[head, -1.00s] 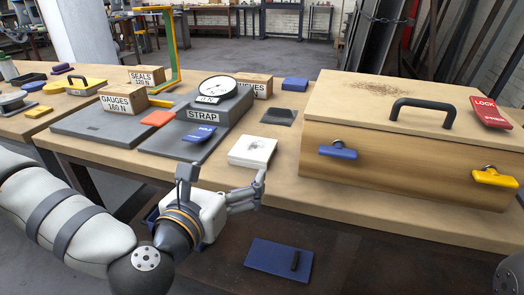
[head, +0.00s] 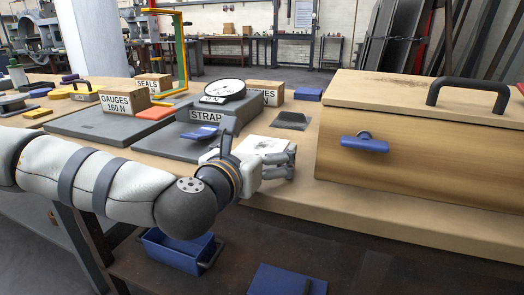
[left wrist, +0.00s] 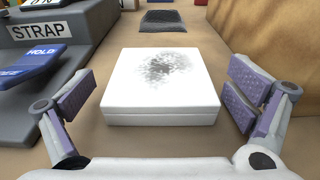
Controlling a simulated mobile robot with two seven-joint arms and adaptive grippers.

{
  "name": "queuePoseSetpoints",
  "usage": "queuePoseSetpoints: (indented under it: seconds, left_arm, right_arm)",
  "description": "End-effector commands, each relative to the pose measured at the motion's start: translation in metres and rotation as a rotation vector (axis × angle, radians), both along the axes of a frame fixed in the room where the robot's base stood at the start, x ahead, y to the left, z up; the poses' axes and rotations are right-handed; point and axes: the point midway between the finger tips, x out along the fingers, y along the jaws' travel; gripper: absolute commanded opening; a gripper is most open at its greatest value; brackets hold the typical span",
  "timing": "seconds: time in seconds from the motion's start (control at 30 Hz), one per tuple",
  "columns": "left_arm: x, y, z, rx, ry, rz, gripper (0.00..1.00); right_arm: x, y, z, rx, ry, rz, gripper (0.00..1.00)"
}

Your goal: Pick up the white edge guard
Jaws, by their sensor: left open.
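The white edge guard is probably the flat white block (left wrist: 160,88) with a dark speckled smudge on top. It lies flat on the bench in the left wrist view, and its top shows in the head view (head: 268,146). My left gripper (left wrist: 165,102) is open and empty, low over the bench at the block's near side. Its purple-padded fingers stand left and right of the block, with a gap on each side. In the head view my left gripper (head: 260,155) hides part of the block. My right gripper is not in view.
The large wooden box (head: 420,150) with a blue latch (head: 364,144) stands to the right. The grey STRAP block (head: 205,128) with a dial is at the left. A dark mat (head: 290,120) lies behind. A blue bin (head: 180,250) sits on the lower shelf.

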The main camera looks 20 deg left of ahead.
Motion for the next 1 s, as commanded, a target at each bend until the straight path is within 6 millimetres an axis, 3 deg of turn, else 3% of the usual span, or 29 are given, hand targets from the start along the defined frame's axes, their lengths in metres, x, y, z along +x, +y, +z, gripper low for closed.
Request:
queuePoseSetpoints:
  seconds: [0.13, 0.37, 0.73, 0.9, 1.0]
  left_arm:
    - [0.0, 0.0, 0.0, 0.0, 0.0, -0.001, 0.98]
    - [0.0, 0.0, 0.0, 0.0, 0.0, 0.0, 0.48]
    - [0.0, 0.0, 0.004, -0.001, -0.001, 0.0, 0.47]
    - [-0.001, 0.0, 0.034, -0.002, -0.006, 0.0, 0.47]
    - [-0.014, 0.015, 0.059, -0.005, -0.008, 0.003, 0.47]
  right_arm:
    - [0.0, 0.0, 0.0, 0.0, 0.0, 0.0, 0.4]
    - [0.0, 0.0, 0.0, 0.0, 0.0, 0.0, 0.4]
    - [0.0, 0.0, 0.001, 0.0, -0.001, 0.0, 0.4]
    - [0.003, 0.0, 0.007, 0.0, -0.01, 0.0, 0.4]
    - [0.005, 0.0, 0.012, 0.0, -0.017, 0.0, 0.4]
